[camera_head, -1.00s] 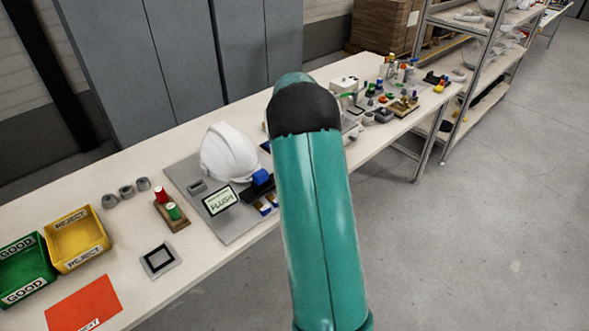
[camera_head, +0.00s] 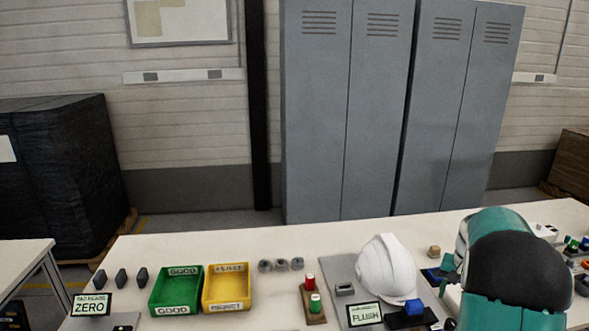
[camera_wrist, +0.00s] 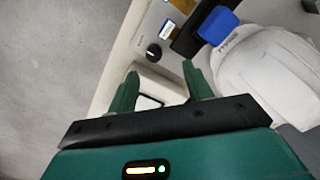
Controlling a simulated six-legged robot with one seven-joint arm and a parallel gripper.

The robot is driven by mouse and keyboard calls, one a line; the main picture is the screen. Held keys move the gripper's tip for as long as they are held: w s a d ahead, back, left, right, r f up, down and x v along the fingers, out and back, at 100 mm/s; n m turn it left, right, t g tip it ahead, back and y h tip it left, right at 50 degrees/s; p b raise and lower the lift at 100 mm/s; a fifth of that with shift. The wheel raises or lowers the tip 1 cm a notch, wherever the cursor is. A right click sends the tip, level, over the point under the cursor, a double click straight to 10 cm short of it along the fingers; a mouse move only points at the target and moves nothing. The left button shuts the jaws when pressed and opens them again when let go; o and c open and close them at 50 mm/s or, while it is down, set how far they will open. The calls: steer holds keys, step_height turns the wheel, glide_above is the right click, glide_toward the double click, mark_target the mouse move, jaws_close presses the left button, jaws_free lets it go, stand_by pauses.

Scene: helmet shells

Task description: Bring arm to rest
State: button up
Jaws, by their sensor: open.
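My gripper (camera_wrist: 160,88) shows in the wrist view with its two green fingers apart and nothing between them. Beyond the fingers lie the bench's edge and a white device with a dark-framed panel (camera_wrist: 150,102). My green arm with a black joint fills the lower right of the head view and hides part of the bench; the gripper cannot be seen there. A white helmet shell (camera_head: 385,268) sits on a grey plate (camera_head: 340,270) left of the arm. In the wrist view the helmet (camera_wrist: 265,75) is right of the fingers, with a blue block (camera_wrist: 218,26) beside it.
The bench (camera_head: 220,245) carries a green GOOD bin (camera_head: 176,291), a yellow REJECT bin (camera_head: 227,288), a red and green button stand (camera_head: 313,303), a FLUSH display (camera_head: 365,315) and a ZERO display (camera_head: 92,305). Grey lockers (camera_head: 375,110) stand behind. Bare floor (camera_wrist: 55,60) lies beside the bench.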

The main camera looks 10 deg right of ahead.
steer(key=s+a+r+n+t, duration=0.15)
steer(key=s+a+r, duration=0.25)
steer(key=a+r, duration=0.45)
steer(key=s+a+r+n+t, duration=0.1)
steer(key=s+a+r+n, duration=0.4)
steer(key=a, duration=0.7)
steer(key=s+a+r+n+t, duration=0.1)
steer(key=s+a+n+t, duration=0.1)
steer(key=s+a, duration=1)
steer(key=s+t, duration=0.1)
steer(key=s, duration=0.2)
steer(key=shift+a+r, duration=0.3)
steer(key=shift+r, duration=0.1)
